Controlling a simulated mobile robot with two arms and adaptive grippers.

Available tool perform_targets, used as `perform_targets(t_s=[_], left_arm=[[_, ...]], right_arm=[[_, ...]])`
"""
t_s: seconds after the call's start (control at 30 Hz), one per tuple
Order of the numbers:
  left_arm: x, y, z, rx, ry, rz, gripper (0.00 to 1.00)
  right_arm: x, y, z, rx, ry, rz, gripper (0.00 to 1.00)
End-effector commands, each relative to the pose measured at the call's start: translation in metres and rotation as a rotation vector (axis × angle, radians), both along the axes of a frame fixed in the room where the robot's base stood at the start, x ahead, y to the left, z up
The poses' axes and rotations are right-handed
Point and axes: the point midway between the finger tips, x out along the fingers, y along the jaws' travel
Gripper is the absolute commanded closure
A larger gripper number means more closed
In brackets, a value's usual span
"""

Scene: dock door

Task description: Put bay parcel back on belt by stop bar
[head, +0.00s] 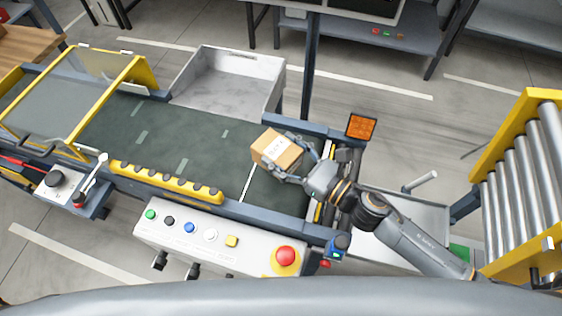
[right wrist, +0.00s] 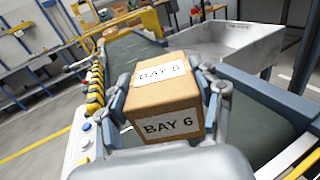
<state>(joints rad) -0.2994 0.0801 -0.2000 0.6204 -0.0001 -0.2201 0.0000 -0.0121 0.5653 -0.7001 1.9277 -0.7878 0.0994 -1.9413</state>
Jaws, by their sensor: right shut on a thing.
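The bay parcel (head: 268,145) is a small brown cardboard box with white labels. In the right wrist view the parcel (right wrist: 165,105) reads "BAY 6" on its top and near side. My right gripper (head: 285,158) is shut on it, with one finger on each side. The parcel is at the right end of the dark green belt (head: 211,150); whether it touches the belt or is held just above it I cannot tell. A bar (head: 318,211) with yellow edging crosses the belt's right end, just beyond the parcel. My left gripper is not in view.
A grey metal bin (head: 226,80) adjoins the belt's far side. A control panel (head: 210,238) with coloured buttons and a red stop button (head: 285,256) lines the near side. Yellow bumpers (head: 165,181) edge the belt. A roller conveyor (head: 520,165) stands at right.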

Motion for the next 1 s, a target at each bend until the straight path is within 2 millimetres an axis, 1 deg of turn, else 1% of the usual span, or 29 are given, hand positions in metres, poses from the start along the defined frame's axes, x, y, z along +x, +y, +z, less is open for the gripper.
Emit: perform_targets(t_s=[0.03, 0.27, 0.37, 0.4, 0.5, 0.57, 0.8, 0.9, 0.93, 0.97, 1.0], left_arm=[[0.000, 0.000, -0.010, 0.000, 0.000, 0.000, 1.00], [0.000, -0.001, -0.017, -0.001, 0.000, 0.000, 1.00], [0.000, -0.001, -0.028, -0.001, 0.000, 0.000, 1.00], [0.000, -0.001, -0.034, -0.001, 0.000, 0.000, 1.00], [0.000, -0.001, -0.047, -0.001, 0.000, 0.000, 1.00], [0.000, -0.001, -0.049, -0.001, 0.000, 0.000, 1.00], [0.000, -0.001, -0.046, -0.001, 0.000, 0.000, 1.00], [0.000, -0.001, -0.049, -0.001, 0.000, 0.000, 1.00], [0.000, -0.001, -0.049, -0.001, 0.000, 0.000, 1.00], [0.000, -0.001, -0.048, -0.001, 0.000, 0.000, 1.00], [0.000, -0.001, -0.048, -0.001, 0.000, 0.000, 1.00]], right_arm=[[0.005, 0.001, -0.009, 0.001, -0.003, 0.001, 0.74], [0.015, 0.003, -0.019, 0.002, -0.003, 0.001, 0.74], [0.021, 0.004, -0.032, 0.001, -0.002, 0.000, 0.74], [0.020, 0.003, -0.040, 0.002, 0.001, 0.000, 0.74], [0.020, 0.003, -0.054, 0.001, -0.001, 0.000, 0.74], [0.020, 0.003, -0.056, 0.001, 0.000, 0.000, 0.74], [0.020, 0.003, -0.053, 0.001, -0.001, 0.001, 0.74], [0.020, 0.003, -0.057, 0.001, -0.001, 0.000, 0.74], [0.019, 0.003, -0.058, 0.001, 0.001, 0.000, 0.33], [0.019, 0.003, -0.057, 0.001, 0.001, 0.000, 0.26], [0.019, 0.003, -0.056, 0.001, 0.001, 0.000, 0.18]])
